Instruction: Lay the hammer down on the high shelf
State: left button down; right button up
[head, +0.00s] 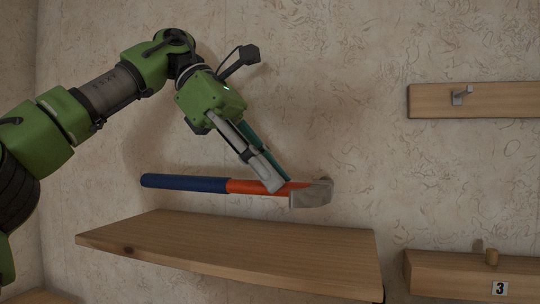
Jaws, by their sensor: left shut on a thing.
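The hammer (210,184) has a blue grip, an orange-red shaft part and a grey metal head (312,194) at the right end. It is held roughly level, its head tipped slightly lower to the right. My left gripper (277,184) reaches down from the upper left and is shut on the orange part close to the head. The wooden shelf (240,251) lies below the hammer, with a visible gap between them in this view. The exact height over the shelf is hard to tell. My right gripper is not in view.
The shelf top is bare. A wooden rail with a metal hook (461,96) is on the wall at the upper right. The textured wall stands close behind.

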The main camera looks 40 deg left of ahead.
pick_arm(q)
jog(key=f, duration=0.3)
jog(key=shift+w+a+f, duration=0.25)
jog(key=shift+w, duration=0.1)
jog(key=shift+s+d+f+b, duration=0.15)
jog(key=shift+s+f+b, duration=0.05)
jog(key=shift+f+b, duration=0.4)
jog(key=shift+w+f, duration=0.1)
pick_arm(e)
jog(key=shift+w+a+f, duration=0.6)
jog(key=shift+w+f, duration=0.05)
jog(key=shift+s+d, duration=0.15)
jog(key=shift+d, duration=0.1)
pick_arm(q)
jog(key=shift+f, duration=0.45)
jog(key=c, duration=1.8)
grip_release()
